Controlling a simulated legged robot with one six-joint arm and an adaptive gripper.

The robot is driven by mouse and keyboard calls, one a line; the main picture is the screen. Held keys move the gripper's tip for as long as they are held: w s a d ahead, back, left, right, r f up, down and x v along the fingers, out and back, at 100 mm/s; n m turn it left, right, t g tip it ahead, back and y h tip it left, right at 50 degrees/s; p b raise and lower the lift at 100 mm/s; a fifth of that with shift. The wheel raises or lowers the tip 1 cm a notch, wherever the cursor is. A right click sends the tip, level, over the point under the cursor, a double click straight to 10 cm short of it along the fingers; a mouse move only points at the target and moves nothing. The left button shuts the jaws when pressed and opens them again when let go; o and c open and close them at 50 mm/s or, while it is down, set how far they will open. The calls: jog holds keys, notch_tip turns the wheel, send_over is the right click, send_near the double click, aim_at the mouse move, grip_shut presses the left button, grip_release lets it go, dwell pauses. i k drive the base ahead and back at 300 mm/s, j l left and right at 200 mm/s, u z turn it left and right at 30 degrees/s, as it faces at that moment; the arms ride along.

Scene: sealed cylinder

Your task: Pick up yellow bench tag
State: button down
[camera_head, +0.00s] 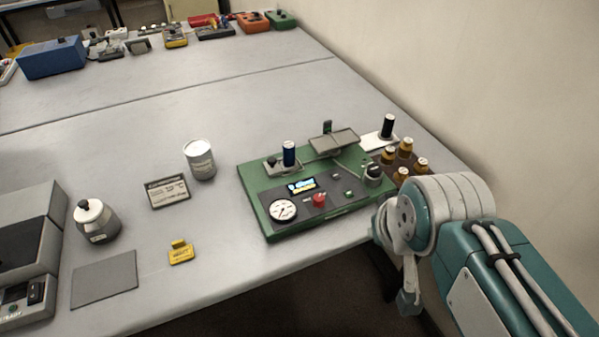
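The yellow bench tag (181,253) lies on the grey table near its front edge, with a small upright tab at its back. It is between a dark grey mat on its left and a green instrument board on its right. My arm comes in from the lower right, and its end hangs past the table's front edge, right of the tag and well apart from it. My gripper (408,303) is partly in view there, small and turned away, and its fingers cannot be made out clearly.
The green board (255,215) carries a gauge, knobs and a blue cylinder. A grey placard (168,192), white can (200,159), lidded pot (95,221) and grey mat (104,279) stand around the tag. Amber bottles (405,148) are near my arm. The table's middle is clear.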

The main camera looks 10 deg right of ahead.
aim_at(182, 252)
jog(key=u, duration=1.55)
jog(key=i+j+u, duration=0.2)
jog(key=i, duration=0.3)
